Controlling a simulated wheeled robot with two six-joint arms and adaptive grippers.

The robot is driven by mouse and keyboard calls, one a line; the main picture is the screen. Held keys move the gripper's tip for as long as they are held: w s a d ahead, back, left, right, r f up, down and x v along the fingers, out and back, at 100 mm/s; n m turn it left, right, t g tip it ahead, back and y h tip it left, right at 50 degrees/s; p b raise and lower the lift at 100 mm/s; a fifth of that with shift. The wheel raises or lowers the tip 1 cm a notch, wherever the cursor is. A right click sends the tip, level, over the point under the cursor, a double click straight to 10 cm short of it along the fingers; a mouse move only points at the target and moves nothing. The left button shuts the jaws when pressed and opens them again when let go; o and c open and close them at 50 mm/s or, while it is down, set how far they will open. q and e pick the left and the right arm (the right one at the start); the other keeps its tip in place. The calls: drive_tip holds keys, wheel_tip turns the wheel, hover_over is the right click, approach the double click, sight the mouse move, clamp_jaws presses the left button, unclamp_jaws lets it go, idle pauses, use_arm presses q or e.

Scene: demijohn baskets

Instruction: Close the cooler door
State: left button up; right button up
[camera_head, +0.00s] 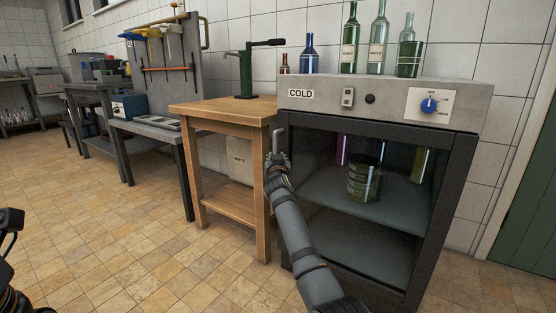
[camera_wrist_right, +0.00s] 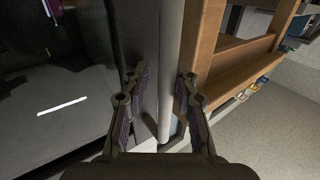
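The cooler (camera_head: 385,95) stands at the right, with a COLD label and a blue dial. Its dark-framed glass door (camera_head: 450,200) lies across the front, flush or nearly so; I cannot tell whether a small gap remains. A pale vertical handle bar (camera_wrist_right: 170,60) runs along the door's left edge. My right gripper (camera_wrist_right: 160,85) is open, its fingers apart on either side of the bar. In the head view my right gripper (camera_head: 277,160) is at the cooler's left front edge. Part of my left gripper (camera_head: 10,222) shows at the left picture edge; its fingers are unclear.
A wooden table (camera_head: 225,110) with a green corking tool (camera_head: 246,75) stands close left of the cooler. A white container (camera_head: 240,160) is beneath it. Several bottles (camera_head: 350,40) stand on the cooler; a dark jar (camera_head: 364,182) is inside. The tiled floor (camera_head: 170,270) at left is clear.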

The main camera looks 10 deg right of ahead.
drive_tip(key=v, duration=0.7)
drive_tip(key=shift+s, duration=0.3)
